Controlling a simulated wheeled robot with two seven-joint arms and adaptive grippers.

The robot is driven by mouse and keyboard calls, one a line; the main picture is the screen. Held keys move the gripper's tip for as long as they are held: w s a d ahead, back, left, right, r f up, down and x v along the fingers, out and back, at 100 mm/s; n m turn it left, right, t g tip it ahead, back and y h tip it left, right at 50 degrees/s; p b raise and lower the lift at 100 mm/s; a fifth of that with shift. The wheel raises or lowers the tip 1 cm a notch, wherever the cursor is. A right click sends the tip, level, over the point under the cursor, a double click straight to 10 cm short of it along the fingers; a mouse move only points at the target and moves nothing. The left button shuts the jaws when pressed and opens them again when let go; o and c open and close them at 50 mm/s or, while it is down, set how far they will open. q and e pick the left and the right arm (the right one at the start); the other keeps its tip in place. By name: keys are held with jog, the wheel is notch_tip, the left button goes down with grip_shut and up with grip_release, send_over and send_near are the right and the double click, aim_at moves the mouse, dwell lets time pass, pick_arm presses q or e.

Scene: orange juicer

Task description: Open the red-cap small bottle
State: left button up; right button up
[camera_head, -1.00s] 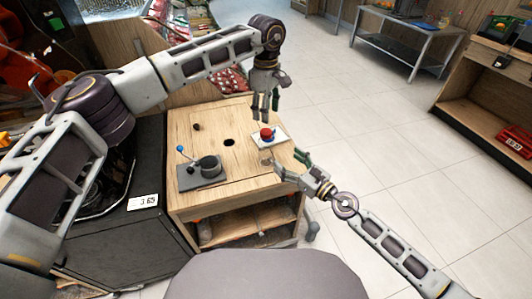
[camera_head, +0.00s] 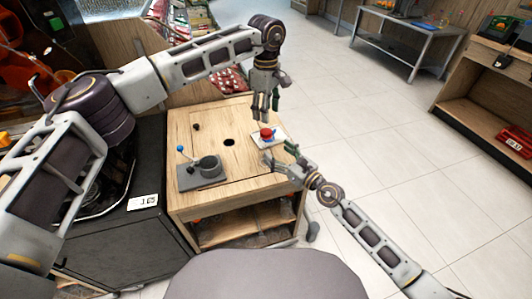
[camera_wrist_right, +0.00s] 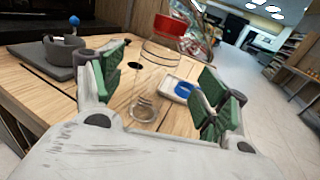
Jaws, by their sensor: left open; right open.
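A small clear bottle with a red cap (camera_head: 266,133) stands on the wooden counter. In the right wrist view its red cap (camera_wrist_right: 168,24) is at the top and its clear glass body (camera_wrist_right: 144,107) shows between my right fingers. My right gripper (camera_head: 281,157) is open just in front of the bottle, its green-padded fingers (camera_wrist_right: 160,84) spread either side of it. I cannot tell whether they touch the glass. My left gripper (camera_head: 265,106) is open and empty, pointing down behind and above the cap.
A white tray (camera_head: 278,141) with a blue ring (camera_wrist_right: 183,90) is beside the bottle. A grey tamping stand with a blue-knobbed lever (camera_head: 208,168) sits at the counter's left. The counter (camera_head: 232,175) has a dark hole; its middle is clear. Open floor lies right.

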aim_at(271, 147)
jog(key=shift+x, duration=3.25)
jog(key=shift+c, duration=0.3)
grip_shut()
pick_arm(q)
jog(key=shift+w+r, duration=0.1)
jog(key=shift+r, duration=0.2)
jog(key=shift+a+r, duration=0.1)
jog(key=shift+a, duration=0.1)
jog(key=m, duration=0.4)
jog(key=shift+f, duration=0.25)
jog(key=m, duration=0.4)
jog(key=shift+f+m, duration=0.15)
jog(key=shift+m, duration=0.15)
jog(key=m, duration=0.4)
jog(key=shift+d+m, duration=0.15)
jog(key=shift+m, duration=2.55)
